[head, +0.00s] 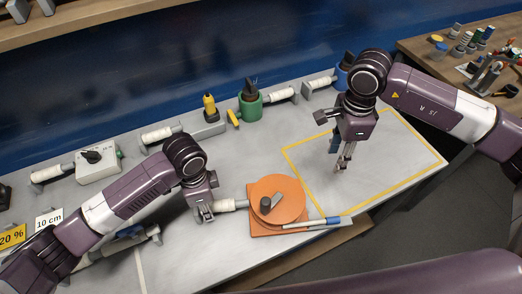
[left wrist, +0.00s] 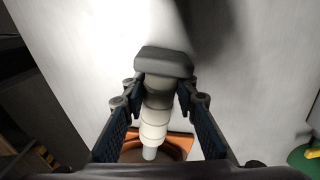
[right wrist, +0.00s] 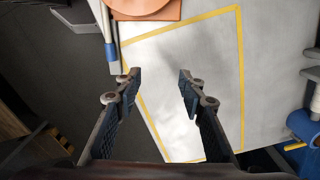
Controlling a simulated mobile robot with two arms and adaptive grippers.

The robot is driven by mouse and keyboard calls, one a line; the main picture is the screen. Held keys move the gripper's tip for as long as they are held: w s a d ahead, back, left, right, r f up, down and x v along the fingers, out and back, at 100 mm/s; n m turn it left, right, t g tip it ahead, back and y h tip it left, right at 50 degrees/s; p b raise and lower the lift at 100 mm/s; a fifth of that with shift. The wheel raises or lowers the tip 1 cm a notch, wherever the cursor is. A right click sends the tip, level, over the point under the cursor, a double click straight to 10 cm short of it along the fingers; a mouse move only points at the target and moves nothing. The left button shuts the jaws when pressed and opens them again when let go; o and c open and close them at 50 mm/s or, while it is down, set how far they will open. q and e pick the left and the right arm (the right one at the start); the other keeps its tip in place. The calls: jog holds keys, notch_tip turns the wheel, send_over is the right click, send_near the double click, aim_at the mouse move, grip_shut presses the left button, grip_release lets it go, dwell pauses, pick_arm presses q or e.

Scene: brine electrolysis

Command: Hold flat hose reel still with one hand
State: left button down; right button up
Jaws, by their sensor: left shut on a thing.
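The flat hose reel is an orange disc on a square orange base (head: 278,190), with a dark knob and a grey crank on top. It lies flat near the front edge of the bench. Part of it shows in the left wrist view (left wrist: 180,140) and at the top of the right wrist view (right wrist: 145,8). My left gripper (head: 205,214) is beside the reel's left side, shut on a white ribbed cylinder with a grey end (left wrist: 156,115). This cylinder points toward the reel; whether they touch is unclear. My right gripper (right wrist: 160,75) is open and empty above the yellow-outlined area.
A white tube with a blue end (head: 320,223) lies along the reel's front edge. The yellow outline (head: 312,190) encloses clear bench. White cylinders on grey mounts (head: 160,134), a green valve-like part (head: 250,103) and a switch box (head: 97,165) line the back.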

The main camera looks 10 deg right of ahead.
jog(key=s+a+r+m, duration=0.25)
jog(key=a+m, duration=0.25)
jog(key=a, duration=0.6)
jog(key=m, duration=0.6)
send_near(266, 201)
jog(key=shift+w+d, duration=0.3)
jog(key=shift+m, duration=0.5)
jog(key=f, duration=1.1)
jog(key=shift+s+a+f, duration=0.25)
jog(key=shift+a+f, duration=0.05)
jog(key=shift+f, duration=0.1)
jog(key=shift+c, duration=0.5)
grip_shut()
